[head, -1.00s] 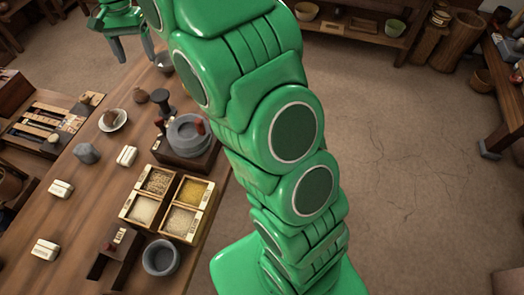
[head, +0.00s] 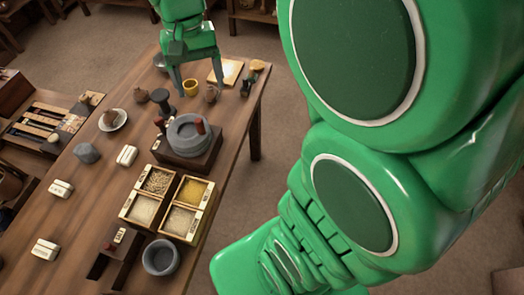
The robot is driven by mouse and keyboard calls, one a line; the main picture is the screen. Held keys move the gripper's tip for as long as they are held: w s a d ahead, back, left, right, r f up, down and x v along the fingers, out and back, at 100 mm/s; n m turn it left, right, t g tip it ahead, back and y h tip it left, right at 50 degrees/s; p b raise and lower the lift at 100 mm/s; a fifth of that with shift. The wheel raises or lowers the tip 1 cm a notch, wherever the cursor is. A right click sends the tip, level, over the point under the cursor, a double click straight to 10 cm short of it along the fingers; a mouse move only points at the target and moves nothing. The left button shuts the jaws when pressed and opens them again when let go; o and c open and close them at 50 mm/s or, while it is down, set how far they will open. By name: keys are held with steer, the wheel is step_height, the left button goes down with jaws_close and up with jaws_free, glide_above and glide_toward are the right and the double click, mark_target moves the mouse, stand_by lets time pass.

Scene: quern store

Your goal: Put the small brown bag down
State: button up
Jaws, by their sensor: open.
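A small brown bag (head: 211,93) stands on the long wooden table (head: 215,140), just below the right finger of my gripper (head: 200,89). My gripper points down over the far end of the table. Its two fingers are spread apart, and I see nothing held between them. I cannot tell whether a finger touches the bag. Two similar small brown bags show further left: one (head: 139,95) stands on the table, the other (head: 111,118) lies on a white dish.
A yellow cup (head: 191,87) stands close beside the bag. A tan board (head: 226,71) and a brush-like tool (head: 252,77) lie to the right. A dark pestle-shaped object (head: 161,99) and a stone quern (head: 189,134) stand nearer. A divided grain box (head: 167,202) is in front.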

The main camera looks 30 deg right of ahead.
steer(key=s+d+f+n, duration=0.1)
steer(key=s+d+f, duration=0.1)
steer(key=s, duration=0.7)
steer(key=s+d+f+n, duration=0.1)
steer(key=s+f, duration=0.1)
steer(key=s, duration=0.8)
steer(key=shift+s+d+f+n, duration=0.15)
steer(key=shift+s+d+n, duration=0.15)
steer(key=shift+d, duration=0.1)
